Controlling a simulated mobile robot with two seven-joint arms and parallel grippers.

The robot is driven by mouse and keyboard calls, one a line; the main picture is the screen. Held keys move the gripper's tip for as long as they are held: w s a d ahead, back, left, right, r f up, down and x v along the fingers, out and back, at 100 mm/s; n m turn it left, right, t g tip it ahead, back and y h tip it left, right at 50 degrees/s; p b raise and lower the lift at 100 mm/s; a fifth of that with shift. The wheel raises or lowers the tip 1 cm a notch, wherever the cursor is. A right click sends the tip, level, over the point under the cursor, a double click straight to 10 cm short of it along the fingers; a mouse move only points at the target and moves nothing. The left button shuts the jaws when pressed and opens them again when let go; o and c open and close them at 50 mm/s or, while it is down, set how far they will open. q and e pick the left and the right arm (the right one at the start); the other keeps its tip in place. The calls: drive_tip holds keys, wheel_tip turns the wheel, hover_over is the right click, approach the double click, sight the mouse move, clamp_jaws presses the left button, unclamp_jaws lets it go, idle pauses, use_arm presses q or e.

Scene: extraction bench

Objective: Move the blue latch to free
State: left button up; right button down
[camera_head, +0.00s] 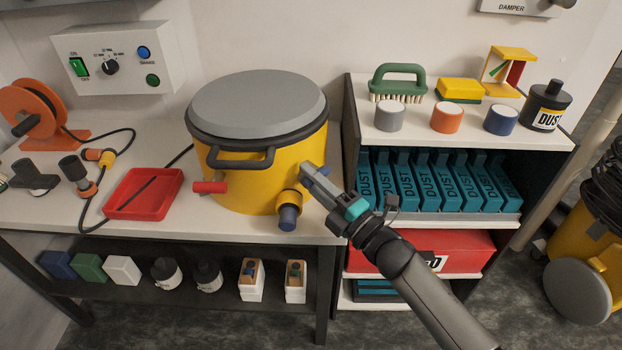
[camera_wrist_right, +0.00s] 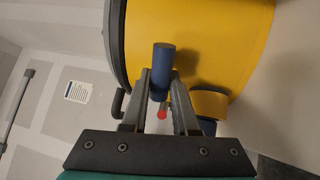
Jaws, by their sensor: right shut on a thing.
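The yellow drum (camera_head: 240,180) with a grey lid (camera_head: 258,100) stands on the bench. My right gripper (camera_head: 310,172) is at the drum's right side, shut on the blue latch. In the right wrist view the blue latch (camera_wrist_right: 163,62) is a dark blue cylinder between the two fingers (camera_wrist_right: 160,82), sticking out beyond their tips. In the head view the gripper hides the latch. A red latch (camera_head: 210,187) sticks out at the drum's front left; a small red tip (camera_wrist_right: 162,115) shows between the fingers in the wrist view. My left gripper is out of view.
A yellow port with a blue end (camera_head: 288,217) juts from the drum just below my gripper. A red tray (camera_head: 145,193) lies left of the drum. A shelf unit (camera_head: 352,130) with teal boxes (camera_head: 440,182) stands close on the right.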

drive_tip(key=c, duration=0.7)
unclamp_jaws()
drive_tip(key=shift+s+d+f, duration=0.1)
drive_tip(key=shift+s+d, duration=0.05)
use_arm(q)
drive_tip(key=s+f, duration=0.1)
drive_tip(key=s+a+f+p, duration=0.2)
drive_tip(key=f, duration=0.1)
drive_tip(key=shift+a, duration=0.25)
use_arm(e)
drive_tip(key=v, duration=1.4)
drive_tip(key=shift+s+d+f, duration=0.15)
drive_tip(key=shift+s+d, duration=0.1)
drive_tip(key=shift+d, duration=0.05)
